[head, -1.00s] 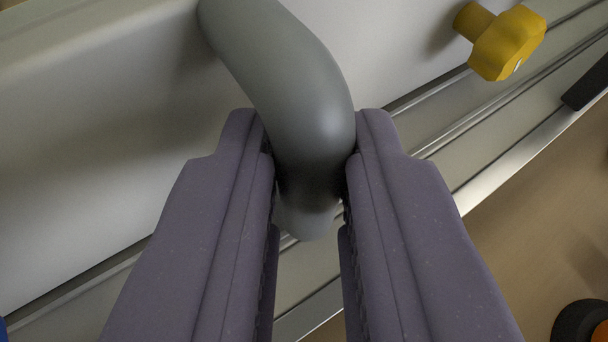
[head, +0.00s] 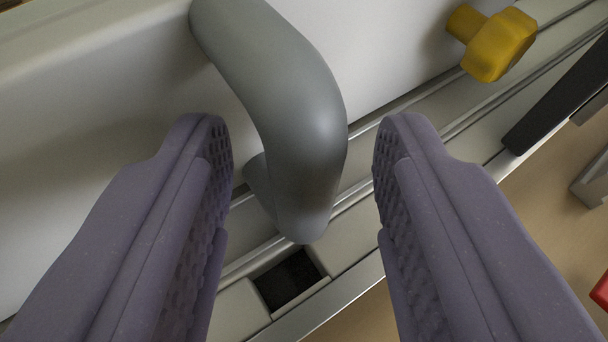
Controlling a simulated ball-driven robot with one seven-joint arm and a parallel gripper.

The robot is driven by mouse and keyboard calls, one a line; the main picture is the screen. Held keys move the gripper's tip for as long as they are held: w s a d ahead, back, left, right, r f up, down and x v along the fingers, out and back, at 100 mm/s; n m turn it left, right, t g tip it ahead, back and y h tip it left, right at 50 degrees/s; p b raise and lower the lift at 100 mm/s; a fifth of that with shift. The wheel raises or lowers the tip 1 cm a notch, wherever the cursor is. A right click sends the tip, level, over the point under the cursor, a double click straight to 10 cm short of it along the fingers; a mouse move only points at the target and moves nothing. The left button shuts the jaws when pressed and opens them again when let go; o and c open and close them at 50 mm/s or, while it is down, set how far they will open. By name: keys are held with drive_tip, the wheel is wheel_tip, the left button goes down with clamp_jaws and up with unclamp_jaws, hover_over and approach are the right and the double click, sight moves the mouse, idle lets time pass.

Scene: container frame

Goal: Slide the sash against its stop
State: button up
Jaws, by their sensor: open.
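The sash (head: 110,170) is a pale panel that fills the upper left of the head view. A grey curved handle (head: 300,120) stands out from it. My gripper (head: 300,135) is open, with one purple finger on each side of the handle. Gaps show between both fingers and the handle, so it is not gripped. The sash's lower edge runs along a grooved metal rail (head: 430,140). I cannot tell which part is the stop.
A yellow knob (head: 498,45) sticks out at the upper right. A black bar (head: 560,95) lies across the rail at the right. A dark square recess (head: 289,280) is in the rail below the handle. A metal bracket (head: 592,180) and a red thing (head: 601,291) show at the right edge.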

drive_tip(key=p+v, duration=0.2)
drive_tip(key=v, duration=0.5)
drive_tip(key=shift+s+r, duration=0.2)
drive_tip(key=shift+s, duration=0.15)
drive_tip(key=shift+f, duration=0.1)
